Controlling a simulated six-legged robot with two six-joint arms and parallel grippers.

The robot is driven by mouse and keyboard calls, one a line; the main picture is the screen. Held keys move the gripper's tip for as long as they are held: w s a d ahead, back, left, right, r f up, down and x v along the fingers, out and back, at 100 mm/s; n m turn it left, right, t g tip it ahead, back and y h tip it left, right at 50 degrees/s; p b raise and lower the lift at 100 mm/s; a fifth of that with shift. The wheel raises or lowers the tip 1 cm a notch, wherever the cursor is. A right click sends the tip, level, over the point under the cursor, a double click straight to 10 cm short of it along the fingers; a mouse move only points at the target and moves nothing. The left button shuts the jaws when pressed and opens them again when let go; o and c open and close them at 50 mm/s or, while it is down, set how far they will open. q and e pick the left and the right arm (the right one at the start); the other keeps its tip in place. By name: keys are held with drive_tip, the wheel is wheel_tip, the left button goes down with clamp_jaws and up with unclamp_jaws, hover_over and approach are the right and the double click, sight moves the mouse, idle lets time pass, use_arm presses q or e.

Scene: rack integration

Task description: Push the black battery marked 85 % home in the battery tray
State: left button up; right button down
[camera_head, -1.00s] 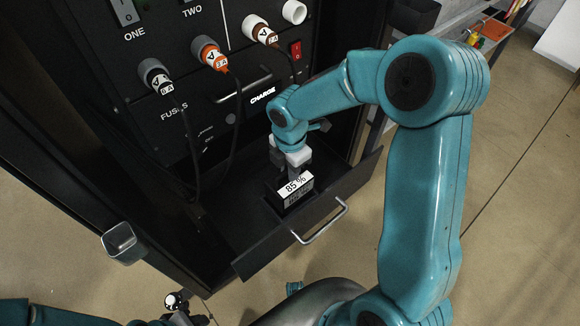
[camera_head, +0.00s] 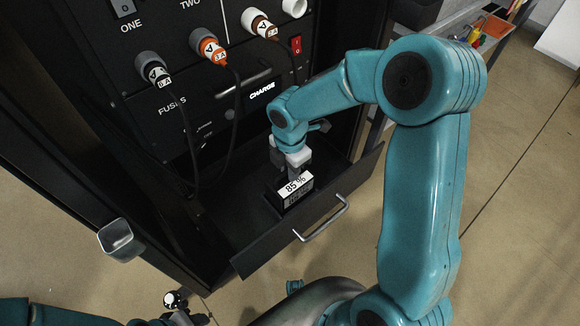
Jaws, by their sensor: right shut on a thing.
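The black battery (camera_head: 297,198) with a white label reading 85 % sits in the pulled-out battery tray (camera_head: 325,203), near its front panel. My right gripper (camera_head: 296,172) points down and is shut on the top of the battery. The gripper hides part of the battery's far side, and whether the battery is fully seated cannot be told. My left arm shows only at the lower left edge. A small part near the bottom (camera_head: 176,300) may be my left gripper, but its fingers are not clear.
The tray has a silver handle (camera_head: 320,219) on its front panel. Above it, the black rack panel (camera_head: 200,120) carries fuse plugs with hanging cables, a CHARGE label and a red switch (camera_head: 296,44). A small grey cup (camera_head: 120,240) is fixed at the rack's left.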

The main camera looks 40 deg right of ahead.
drive_tip(key=shift+f+b, duration=0.75)
drive_tip(key=shift+f, duration=0.25)
drive_tip(key=c, duration=1)
unclamp_jaws()
drive_tip(key=shift+o, duration=0.2)
drive_tip(key=shift+f, duration=0.1)
wheel_tip(320, 180, up, 17)
drive_tip(key=p, duration=0.3)
drive_tip(key=shift+f+p, duration=0.2)
drive_tip(key=shift+p, duration=0.1)
